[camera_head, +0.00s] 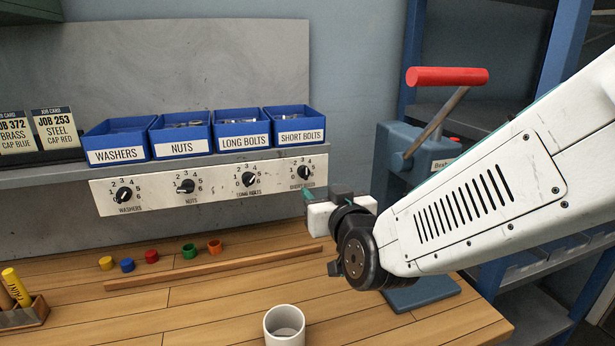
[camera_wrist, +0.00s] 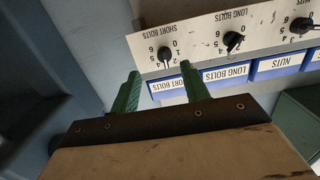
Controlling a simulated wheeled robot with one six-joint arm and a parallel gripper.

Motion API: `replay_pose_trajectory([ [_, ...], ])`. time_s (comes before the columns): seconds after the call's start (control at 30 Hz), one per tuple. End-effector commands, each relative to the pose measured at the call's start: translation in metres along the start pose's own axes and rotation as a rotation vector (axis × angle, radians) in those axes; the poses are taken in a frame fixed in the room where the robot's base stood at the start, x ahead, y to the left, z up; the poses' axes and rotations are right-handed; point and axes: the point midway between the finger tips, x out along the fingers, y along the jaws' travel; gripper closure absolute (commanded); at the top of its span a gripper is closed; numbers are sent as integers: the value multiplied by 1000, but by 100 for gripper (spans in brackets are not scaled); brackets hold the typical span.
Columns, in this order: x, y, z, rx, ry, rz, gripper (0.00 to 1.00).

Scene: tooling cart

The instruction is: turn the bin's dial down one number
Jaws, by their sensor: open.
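A white dial panel hangs under the shelf, with a black dial for each bin: washers (camera_head: 124,195), nuts (camera_head: 186,186), long bolts (camera_head: 248,179) and short bolts (camera_head: 304,172). I cannot read the pointer settings surely. My gripper (camera_head: 313,196) is in front of the panel's right end, just below the short bolts dial. In the wrist view, which shows the panel upside down, the green fingers (camera_wrist: 160,70) are open and empty. The short bolts dial (camera_wrist: 165,57) appears between and beyond their tips. The long bolts dial (camera_wrist: 233,41) is to its right there.
Blue bins for washers (camera_head: 118,141), nuts (camera_head: 180,133), long bolts (camera_head: 241,129) and short bolts (camera_head: 294,127) stand on the shelf above. A red-handled press (camera_head: 410,150) stands right of the panel. A white cup (camera_head: 284,327) and small coloured caps are on the bench.

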Motion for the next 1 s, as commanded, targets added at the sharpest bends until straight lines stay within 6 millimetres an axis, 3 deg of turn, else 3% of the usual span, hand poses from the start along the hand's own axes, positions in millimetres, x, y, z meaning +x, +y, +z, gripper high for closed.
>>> replay_pose_trajectory([
  [0.23,14,-7,-6,-10,71,11,54],
  [0.63,72,-6,-10,-10,70,11,54],
  [1.0,80,-6,-11,-9,70,10,54],
])
